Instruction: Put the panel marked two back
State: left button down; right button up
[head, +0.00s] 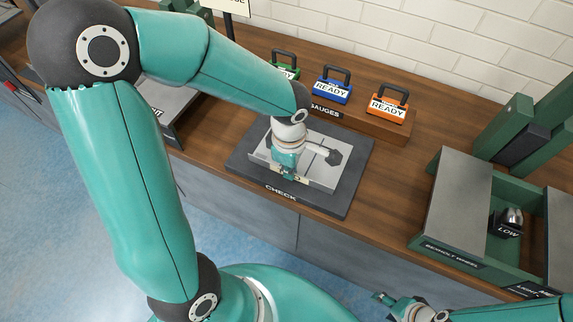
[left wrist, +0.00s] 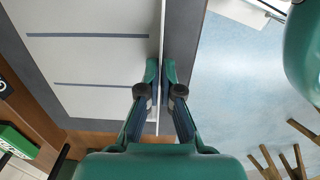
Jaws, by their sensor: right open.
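My right gripper (head: 384,302) is open and empty at the lower middle of the head view, clear of the bench.
Three handled gauges, green (head: 286,72), blue (head: 333,90) and orange (head: 388,107), stand on a wooden block behind the pad. A green frame with a grey top (head: 458,205) is at the right, with a small part marked LOW (head: 507,226). Bare wooden bench lies between.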

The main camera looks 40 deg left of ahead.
pick_arm(q)
jog(key=shift+f, duration=0.15)
jog(key=c, duration=1.3)
grip_release()
jog(key=shift+r, duration=0.25)
notch_tip(320, 180, up, 12)
jog(key=shift+s+f+p, duration=0.1)
jog(key=shift+p, duration=0.3)
